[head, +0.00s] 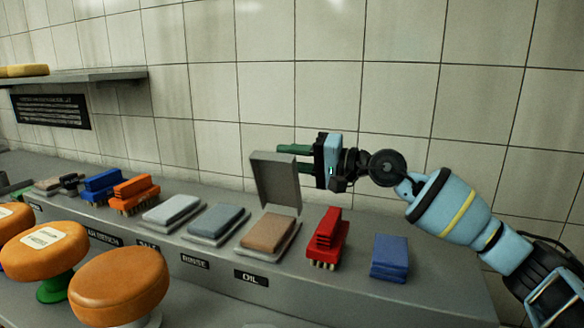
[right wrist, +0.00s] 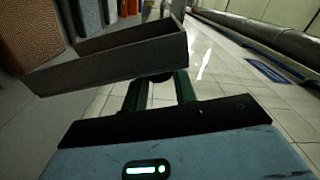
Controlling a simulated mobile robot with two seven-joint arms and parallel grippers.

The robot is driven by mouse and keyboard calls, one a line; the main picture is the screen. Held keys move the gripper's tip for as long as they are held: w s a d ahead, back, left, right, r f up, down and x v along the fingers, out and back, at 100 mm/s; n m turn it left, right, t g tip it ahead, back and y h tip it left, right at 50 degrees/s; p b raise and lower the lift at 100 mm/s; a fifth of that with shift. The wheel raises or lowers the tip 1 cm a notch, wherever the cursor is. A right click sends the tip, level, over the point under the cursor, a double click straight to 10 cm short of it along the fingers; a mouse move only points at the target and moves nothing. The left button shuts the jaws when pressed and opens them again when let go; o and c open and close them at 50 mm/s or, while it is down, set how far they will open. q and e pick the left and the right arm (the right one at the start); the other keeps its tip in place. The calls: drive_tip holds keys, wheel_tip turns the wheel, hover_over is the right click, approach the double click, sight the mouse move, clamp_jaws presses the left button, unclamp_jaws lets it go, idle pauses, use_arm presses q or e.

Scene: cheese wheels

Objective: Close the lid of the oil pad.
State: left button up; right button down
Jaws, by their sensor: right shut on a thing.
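The oil pad (head: 267,232) is a brown block on a light tray above the OIL label (head: 251,278). Its grey lid (head: 276,182) stands open, roughly upright at the pad's back edge. My right gripper (head: 290,158) comes in from the right at the lid's upper right edge and is shut on the lid. In the right wrist view the lid (right wrist: 120,62) crosses in front of the green fingers (right wrist: 161,88), hiding their tips. My left gripper is not in view.
A red brush (head: 327,238) and a blue block (head: 389,258) stand right of the pad. Grey-blue (head: 216,222) and whitish (head: 171,211) pads lie to its left. Orange cheese wheels (head: 120,283) on stands fill the front left. A tiled wall (head: 400,110) rises behind.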

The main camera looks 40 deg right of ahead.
drive_tip(key=shift+s+a+f+n+b, duration=0.15)
drive_tip(key=shift+s+a+n+b, duration=0.05)
drive_tip(key=shift+a+n+b, duration=0.2)
drive_tip(key=shift+s+a, duration=0.1)
drive_tip(key=shift+a, duration=0.1)
drive_tip(key=c, duration=1.1)
unclamp_jaws()
